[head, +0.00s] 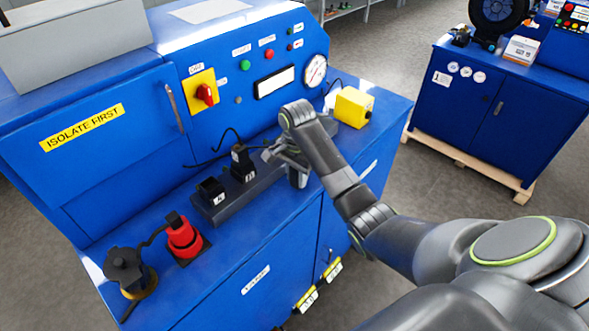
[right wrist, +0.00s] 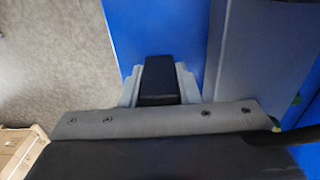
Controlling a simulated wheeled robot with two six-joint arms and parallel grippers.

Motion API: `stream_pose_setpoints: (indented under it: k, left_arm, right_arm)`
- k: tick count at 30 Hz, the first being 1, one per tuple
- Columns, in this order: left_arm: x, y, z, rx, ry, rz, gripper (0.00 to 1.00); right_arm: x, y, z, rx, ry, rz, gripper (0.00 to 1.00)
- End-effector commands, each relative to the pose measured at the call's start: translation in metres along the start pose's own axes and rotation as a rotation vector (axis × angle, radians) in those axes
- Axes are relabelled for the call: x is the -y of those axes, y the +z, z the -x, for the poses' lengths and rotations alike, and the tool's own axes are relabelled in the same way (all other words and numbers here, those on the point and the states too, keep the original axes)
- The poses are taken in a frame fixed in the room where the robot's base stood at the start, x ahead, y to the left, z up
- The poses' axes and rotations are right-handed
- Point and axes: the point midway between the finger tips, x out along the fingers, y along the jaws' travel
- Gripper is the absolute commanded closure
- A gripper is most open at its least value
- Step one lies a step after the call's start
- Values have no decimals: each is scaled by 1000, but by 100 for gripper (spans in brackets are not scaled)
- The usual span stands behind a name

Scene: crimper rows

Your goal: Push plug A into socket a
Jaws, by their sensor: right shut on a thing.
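My right gripper (head: 286,157) is over the right end of the grey socket strip on the blue bench. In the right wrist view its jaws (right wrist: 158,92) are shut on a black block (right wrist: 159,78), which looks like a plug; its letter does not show. The dark grey strip (head: 225,210) bears a black socket (head: 212,189) with a small white label at its left. A black plug-like piece (head: 241,160) with a cable stands upright at another labelled position beside it. The letters are too small to read surely. The gripper hides the strip's right end. My left gripper is not in view.
A red connector (head: 183,237) and a round black connector (head: 125,267) stand at the front left of the bench. A yellow box (head: 353,107) stands behind the gripper to the right. The blue control panel (head: 255,60) rises behind the strip.

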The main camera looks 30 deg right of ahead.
Motion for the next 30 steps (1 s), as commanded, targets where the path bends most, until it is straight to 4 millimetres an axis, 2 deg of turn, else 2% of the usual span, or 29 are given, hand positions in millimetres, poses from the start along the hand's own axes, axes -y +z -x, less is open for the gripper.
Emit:
stream_pose_setpoints:
  k: [3,13,14,18,26,30]
  left_arm:
    - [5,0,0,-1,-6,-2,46]
    - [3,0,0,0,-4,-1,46]
    - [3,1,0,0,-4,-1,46]
    - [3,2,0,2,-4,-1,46]
    - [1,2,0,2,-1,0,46]
    - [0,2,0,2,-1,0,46]
  right_arm:
    - [-2,1,-3,-1,-1,-2,95]
    - [-2,1,-7,-1,1,-2,95]
    - [-2,1,-7,-1,0,-2,67]
    - [-2,0,-7,-1,0,-2,49]
    - [-1,0,-6,-1,-1,-2,49]
    - [1,-1,2,-3,-3,0,49]
